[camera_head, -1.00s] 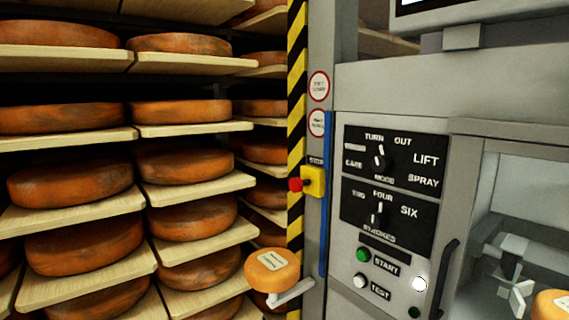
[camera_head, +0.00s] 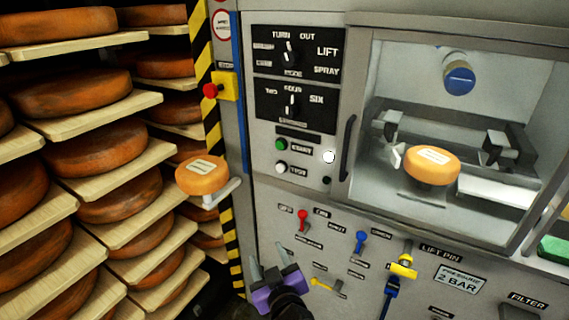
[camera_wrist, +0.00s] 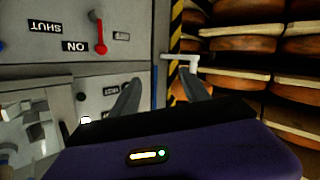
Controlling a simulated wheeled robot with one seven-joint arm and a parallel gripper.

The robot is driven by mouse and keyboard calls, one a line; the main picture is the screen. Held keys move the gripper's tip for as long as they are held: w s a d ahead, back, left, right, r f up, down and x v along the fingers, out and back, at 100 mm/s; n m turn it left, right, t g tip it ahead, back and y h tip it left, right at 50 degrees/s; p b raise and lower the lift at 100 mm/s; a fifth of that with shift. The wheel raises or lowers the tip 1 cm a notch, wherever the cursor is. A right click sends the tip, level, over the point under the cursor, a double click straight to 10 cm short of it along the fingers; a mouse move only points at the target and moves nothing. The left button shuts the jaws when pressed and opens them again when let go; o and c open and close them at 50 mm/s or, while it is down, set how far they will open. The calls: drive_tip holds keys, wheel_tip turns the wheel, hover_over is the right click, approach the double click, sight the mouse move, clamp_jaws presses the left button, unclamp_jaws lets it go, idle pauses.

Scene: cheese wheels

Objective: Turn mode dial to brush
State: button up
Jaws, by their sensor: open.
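The mode dial (camera_head: 289,52) is a small black knob with a white pointer on the upper black panel (camera_head: 262,67) of the grey machine, in the head view. The labels TURN, OUT, LIFT and SPRAY stand around it. Its pointer looks nearly upright, between TURN and OUT; the left label is too blurred to read. A similar dial (camera_head: 292,104) sits on the panel below, with FOUR and SIX. My gripper (camera_head: 270,258), purple with two grey fingers, is open and empty at the bottom, well below the dials. Its fingers also show in the wrist view (camera_wrist: 160,90).
A small cheese (camera_head: 202,177) on a bracket juts out left of the panel. A yellow box with a red stop button (camera_head: 210,90) is above it. A red lever (camera_head: 303,220) and a blue lever (camera_head: 361,242) lie near my gripper. A door handle (camera_head: 348,148) is right of the panels.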

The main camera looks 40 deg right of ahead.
drive_tip(key=w+d+r+m+g+h, duration=0.1)
drive_tip(key=w+d+r+m+h, duration=0.3)
drive_tip(key=w+r, duration=0.6)
drive_tip(key=m+g+h+p, duration=0.1)
drive_tip(key=m+g+h, duration=0.6)
drive_tip(key=m, duration=0.4)
approach(287, 60)
drive_tip(key=d, duration=0.2)
drive_tip(key=x, duration=0.2)
drive_tip(key=p+x, duration=0.1)
drive_tip(key=x, duration=0.1)
drive_tip(key=p+x, duration=0.1)
drive_tip(key=x, duration=0.1)
drive_tip(key=shift+w+a+r, duration=0.2)
drive_tip(key=shift+w, duration=0.05)
drive_tip(key=shift+w+d+f, duration=0.1)
drive_tip(key=shift+w+d, duration=0.15)
drive_tip(key=shift+d, duration=0.4)
clamp_jaws()
